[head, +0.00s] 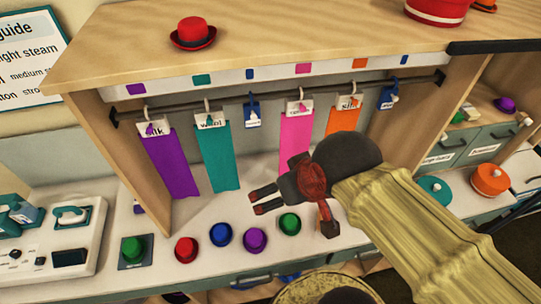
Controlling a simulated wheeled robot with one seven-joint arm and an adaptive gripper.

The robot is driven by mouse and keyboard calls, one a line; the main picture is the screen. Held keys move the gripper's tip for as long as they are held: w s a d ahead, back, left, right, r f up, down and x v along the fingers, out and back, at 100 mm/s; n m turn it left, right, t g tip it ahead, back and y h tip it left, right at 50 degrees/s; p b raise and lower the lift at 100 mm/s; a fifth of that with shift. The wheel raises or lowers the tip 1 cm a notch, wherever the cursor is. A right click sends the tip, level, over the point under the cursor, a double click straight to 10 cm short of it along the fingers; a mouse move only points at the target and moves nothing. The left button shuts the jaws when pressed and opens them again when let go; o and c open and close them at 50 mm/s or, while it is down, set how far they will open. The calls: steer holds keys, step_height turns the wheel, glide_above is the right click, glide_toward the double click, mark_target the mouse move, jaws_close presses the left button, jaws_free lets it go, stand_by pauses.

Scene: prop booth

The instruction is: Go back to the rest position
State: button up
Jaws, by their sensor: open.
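My gripper (266,199) is open and empty, with its two dark fingertips pointing left above the white counter (195,213). It is in front of the hanging cloths and just above a row of small hats. The purple hat (255,240) and the green hat (290,223) are closest below the fingers. My arm comes in from the lower right and hides part of the counter and the right end of the row. No marked rest position shows in the head view.
Purple (168,160), teal (215,158), pink (296,143) and orange (346,107) cloths hang from a rail (270,97) under a wooden shelf (270,35). A red hat (193,33) sits on top. A white device (60,245) stands left. Drawers (485,148) are at right.

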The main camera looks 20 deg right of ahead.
step_height(320, 180, down, 9)
steer(key=b, duration=0.8)
steer(key=shift+r, duration=0.1)
